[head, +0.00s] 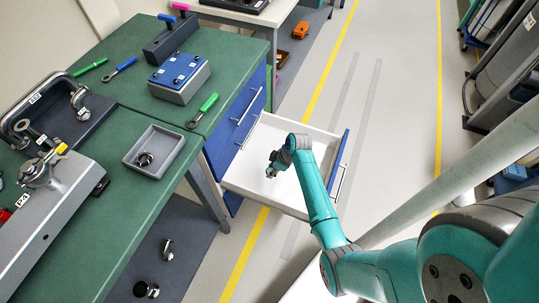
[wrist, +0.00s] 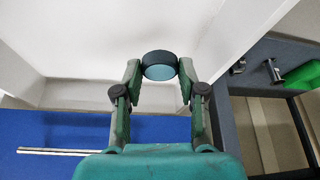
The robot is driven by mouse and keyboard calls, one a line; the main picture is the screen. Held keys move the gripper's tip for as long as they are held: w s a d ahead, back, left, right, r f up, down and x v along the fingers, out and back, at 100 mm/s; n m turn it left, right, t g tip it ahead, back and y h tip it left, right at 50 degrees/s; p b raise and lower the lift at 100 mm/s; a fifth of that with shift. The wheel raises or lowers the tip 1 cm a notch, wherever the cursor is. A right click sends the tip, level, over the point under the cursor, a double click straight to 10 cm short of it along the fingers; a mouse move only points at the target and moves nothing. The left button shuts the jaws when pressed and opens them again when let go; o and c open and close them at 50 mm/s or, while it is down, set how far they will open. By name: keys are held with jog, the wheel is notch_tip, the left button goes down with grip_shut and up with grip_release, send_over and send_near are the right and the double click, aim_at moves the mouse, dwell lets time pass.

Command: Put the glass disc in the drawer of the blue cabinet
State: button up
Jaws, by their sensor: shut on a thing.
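The blue cabinet (head: 226,140) stands under the green bench, with its white drawer (head: 244,171) pulled out. My gripper (head: 273,172) is over the open drawer in the head view. In the wrist view my gripper (wrist: 159,72) is shut on the glass disc (wrist: 159,66), a round piece with a dark rim and a pale blue-grey face. The disc sits between the fingertips, with the white drawer interior (wrist: 130,35) behind it. I cannot tell how high the disc is above the drawer floor. The disc is too small to make out in the head view.
A grey tray (head: 155,151) with a small metal part sits on the green bench (head: 120,188), near a green-handled tool (head: 203,110) and a blue-topped box (head: 180,75). The drawer's blue front (head: 339,160) faces the open floor aisle.

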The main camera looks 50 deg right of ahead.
send_over(269, 182)
jog(key=s, duration=0.1)
jog(key=f, duration=0.5)
jog(key=shift+s+d+f, duration=0.1)
jog(key=shift+d+f, duration=0.2)
jog(key=shift+d, duration=0.05)
jog(key=shift+f, duration=2.1)
jog(key=shift+f, duration=0.1)
jog(key=o, duration=0.9)
jog(key=v, duration=1.2)
jog(key=shift+a, duration=0.1)
